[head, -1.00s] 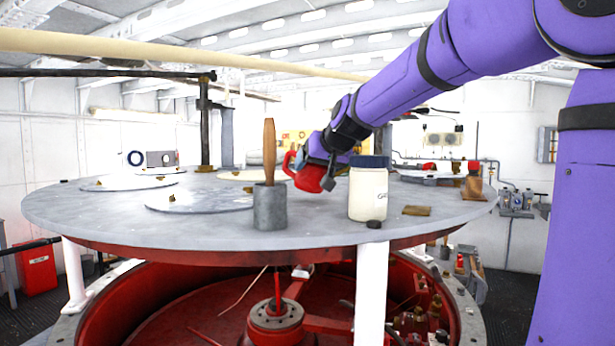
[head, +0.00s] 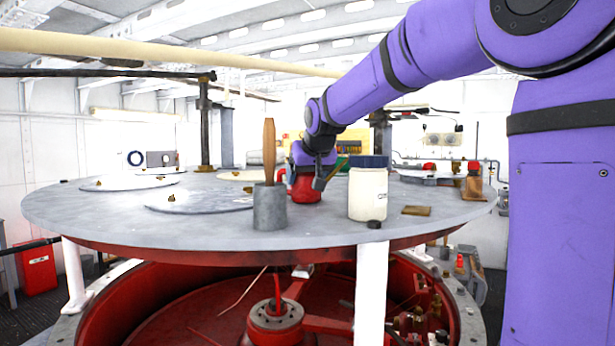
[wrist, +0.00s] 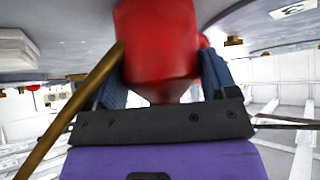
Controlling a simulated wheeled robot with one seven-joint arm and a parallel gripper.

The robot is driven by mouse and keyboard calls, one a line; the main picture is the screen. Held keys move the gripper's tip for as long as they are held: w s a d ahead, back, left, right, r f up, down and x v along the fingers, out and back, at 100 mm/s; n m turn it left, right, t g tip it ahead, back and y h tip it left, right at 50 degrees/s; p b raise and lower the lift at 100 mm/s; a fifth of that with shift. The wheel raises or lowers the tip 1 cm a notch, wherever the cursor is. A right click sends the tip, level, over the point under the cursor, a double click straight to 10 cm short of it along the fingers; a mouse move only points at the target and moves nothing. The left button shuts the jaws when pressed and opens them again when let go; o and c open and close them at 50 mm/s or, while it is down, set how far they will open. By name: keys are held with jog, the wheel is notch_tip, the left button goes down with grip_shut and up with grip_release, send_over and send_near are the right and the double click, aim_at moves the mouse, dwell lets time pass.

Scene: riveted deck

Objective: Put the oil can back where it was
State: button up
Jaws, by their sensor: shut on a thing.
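The red oil can (head: 303,188) is in my gripper (head: 307,173), behind the grey cup and the white jar in the head view. It looks nearly upright, with its base low at the grey round tabletop (head: 330,226); I cannot tell whether it touches. In the wrist view the red can (wrist: 158,42) fills the space between the two blue-grey fingers of my gripper (wrist: 160,78). A thin brass-coloured rod (wrist: 72,112) runs down the left side there, perhaps the can's spout.
A grey cup (head: 270,208) holding a wooden handle (head: 269,150) stands front left of the can. A white jar with a dark blue lid (head: 368,194) stands front right. Flat discs (head: 200,198) cover the left.

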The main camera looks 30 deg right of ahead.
jog(key=shift+f, duration=0.15)
jog(key=o, duration=0.9)
jog(key=shift+o, duration=0.2)
jog(key=shift+s+r, duration=0.1)
jog(key=shift+r, duration=0.15)
jog(key=v, duration=1.1)
jog(key=shift+s+r, duration=0.2)
jog(key=shift+s, duration=0.05)
